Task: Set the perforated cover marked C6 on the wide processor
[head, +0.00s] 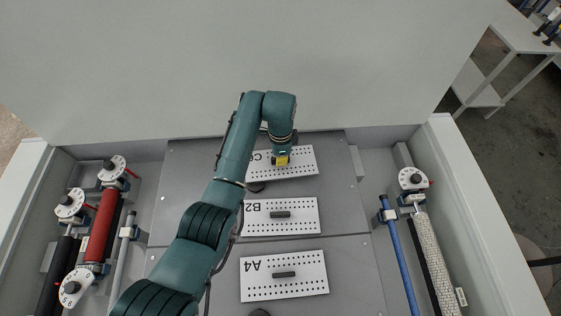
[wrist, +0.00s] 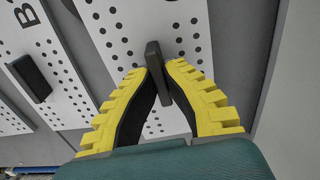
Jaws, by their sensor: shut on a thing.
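The perforated cover marked C6 (head: 301,161) is a white plate with rows of black holes, at the far end of the grey panels. My arm hides part of its marking; only the C shows. My gripper (head: 281,160) is over the middle of this cover. In the wrist view, the yellow fingers of my gripper (wrist: 160,84) are shut on the black handle (wrist: 154,58) of the C6 cover (wrist: 112,38). I cannot tell whether the cover is lifted off the panel. The processor's rollers lie at both sides, and I cannot tell which is the wide one.
Cover B2 (head: 303,215) and cover A4 (head: 310,285) lie nearer on the grey panels (head: 350,262). At left are a red roller (head: 103,222) and white dials (head: 115,166). At right are a blue bar (head: 398,262) and a textured roller (head: 433,262). A pale wall rises behind.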

